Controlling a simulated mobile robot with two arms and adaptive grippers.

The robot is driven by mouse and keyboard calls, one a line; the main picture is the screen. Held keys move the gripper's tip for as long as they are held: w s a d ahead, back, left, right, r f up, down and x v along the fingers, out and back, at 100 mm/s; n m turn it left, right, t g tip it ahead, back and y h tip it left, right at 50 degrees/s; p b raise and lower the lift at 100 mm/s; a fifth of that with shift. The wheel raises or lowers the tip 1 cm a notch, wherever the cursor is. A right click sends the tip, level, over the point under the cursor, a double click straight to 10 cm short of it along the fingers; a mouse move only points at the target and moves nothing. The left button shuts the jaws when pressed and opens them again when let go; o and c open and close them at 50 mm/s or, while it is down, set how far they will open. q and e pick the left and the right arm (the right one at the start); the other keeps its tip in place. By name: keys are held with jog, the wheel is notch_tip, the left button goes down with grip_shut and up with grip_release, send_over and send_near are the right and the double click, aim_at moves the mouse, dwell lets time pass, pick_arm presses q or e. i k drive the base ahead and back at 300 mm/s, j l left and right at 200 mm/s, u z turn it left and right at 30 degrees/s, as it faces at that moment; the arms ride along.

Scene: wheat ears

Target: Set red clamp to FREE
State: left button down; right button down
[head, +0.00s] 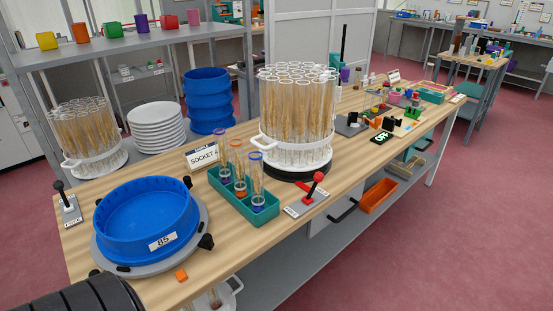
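A teal rack (262,212) with several wheat tubes stands left of the clamp. A blue sieve (145,220) marked 85 sits on a grey disc with black knobs. A black-knobbed lever (66,208) is at far left. A SOCKET sign (203,157) stands behind the rack.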

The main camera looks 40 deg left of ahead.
aim_at(319, 177)
jog(key=i+j+u, duration=0.25)
jog(key=i+u, duration=0.7)
jog(key=i, duration=0.15)
